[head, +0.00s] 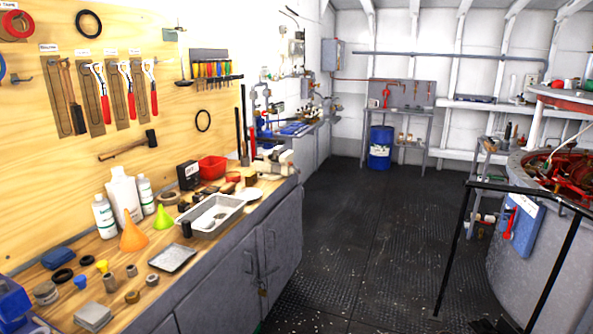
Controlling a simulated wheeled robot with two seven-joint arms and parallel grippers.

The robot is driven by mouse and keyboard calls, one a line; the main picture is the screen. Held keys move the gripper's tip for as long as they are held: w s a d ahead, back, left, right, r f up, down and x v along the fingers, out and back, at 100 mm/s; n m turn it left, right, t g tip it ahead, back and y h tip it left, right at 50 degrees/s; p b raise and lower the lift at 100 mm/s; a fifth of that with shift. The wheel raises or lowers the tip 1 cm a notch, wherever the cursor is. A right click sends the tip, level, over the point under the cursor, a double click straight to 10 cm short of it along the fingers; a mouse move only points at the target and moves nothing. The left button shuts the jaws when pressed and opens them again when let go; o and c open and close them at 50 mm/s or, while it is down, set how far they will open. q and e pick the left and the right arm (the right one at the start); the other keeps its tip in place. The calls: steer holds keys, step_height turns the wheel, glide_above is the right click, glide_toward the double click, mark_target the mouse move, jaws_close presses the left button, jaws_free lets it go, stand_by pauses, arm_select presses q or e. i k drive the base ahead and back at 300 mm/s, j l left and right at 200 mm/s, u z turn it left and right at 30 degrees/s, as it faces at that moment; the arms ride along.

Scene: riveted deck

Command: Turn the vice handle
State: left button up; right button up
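A pale grey vice (276,160) appears to stand at the far right end of the wooden-topped workbench (215,252). It is small and far off in the head view. I cannot make out its handle or how the handle is turned. Neither of my grippers is in view.
The bench holds bottles (124,192), an orange funnel (132,233), a white tray (212,214) and a red bin (212,168). Grey cabinet doors (255,252) form its front. The dark floor (365,225) is clear along the middle. A black railing (530,192) stands at the right.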

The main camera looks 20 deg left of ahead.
mark_target(292, 169)
steer(key=i+j, duration=0.3)
steer(key=i, duration=0.3)
steer(key=i+j+u, duration=0.15)
steer(key=i+j, duration=0.15)
steer(key=i, duration=0.3)
steer(key=i+j, duration=0.2)
steer(key=i, duration=0.4)
steer(key=i+j+u, duration=0.15)
steer(key=i, duration=0.5)
steer(key=i+j, duration=0.2)
steer(key=i, duration=0.4)
steer(key=j+u, duration=0.05)
